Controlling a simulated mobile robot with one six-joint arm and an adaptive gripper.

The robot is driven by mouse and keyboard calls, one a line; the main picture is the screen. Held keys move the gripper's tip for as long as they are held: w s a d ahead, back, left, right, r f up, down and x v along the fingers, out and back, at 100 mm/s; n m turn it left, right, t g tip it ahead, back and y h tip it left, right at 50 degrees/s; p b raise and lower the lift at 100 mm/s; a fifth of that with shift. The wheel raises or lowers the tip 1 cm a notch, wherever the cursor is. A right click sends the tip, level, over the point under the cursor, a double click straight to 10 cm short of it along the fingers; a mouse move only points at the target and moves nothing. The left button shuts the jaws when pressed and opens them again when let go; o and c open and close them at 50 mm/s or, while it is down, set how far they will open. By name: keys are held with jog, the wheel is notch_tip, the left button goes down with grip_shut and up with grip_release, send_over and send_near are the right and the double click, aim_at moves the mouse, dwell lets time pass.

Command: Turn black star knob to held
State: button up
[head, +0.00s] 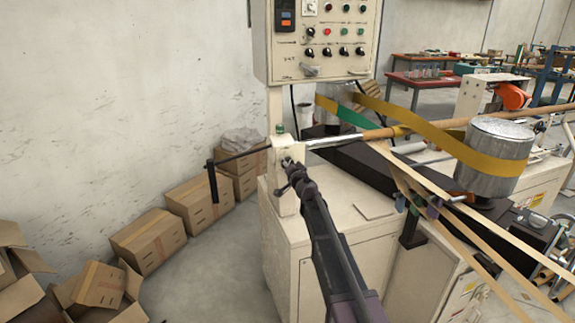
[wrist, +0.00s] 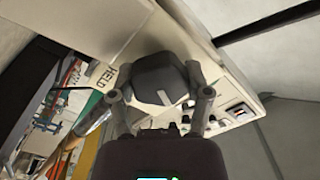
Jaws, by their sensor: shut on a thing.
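The black star knob (wrist: 158,75) fills the middle of the wrist view, with a pale pointer mark on its face. The word HELD (wrist: 104,79) is printed on the cream panel to the left of the knob. My gripper (wrist: 160,95) has one finger on each side of the knob and is shut on it. In the head view my gripper (head: 291,174) reaches the upper front of the cream post (head: 285,203) at the machine's left end. There the knob is mostly hidden by my gripper, and its setting cannot be read.
A black crank handle (head: 212,180) sticks out left of the post. A control box (head: 318,40) with buttons and knobs hangs above. A long shaft with yellow belts (head: 440,133) and a metal drum (head: 496,155) lies to the right. Cardboard boxes (head: 150,240) line the wall at left.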

jog(key=m, duration=0.4)
jog(key=shift+w+m, duration=0.1)
jog(key=shift+m, duration=0.2)
jog(key=m, duration=0.4)
jog(key=shift+r+m, duration=0.1)
jog(key=shift+m, duration=0.2)
jog(key=m, duration=0.4)
jog(key=shift+m, duration=2)
jog(key=o, duration=1.2)
jog(key=shift+s, duration=0.2)
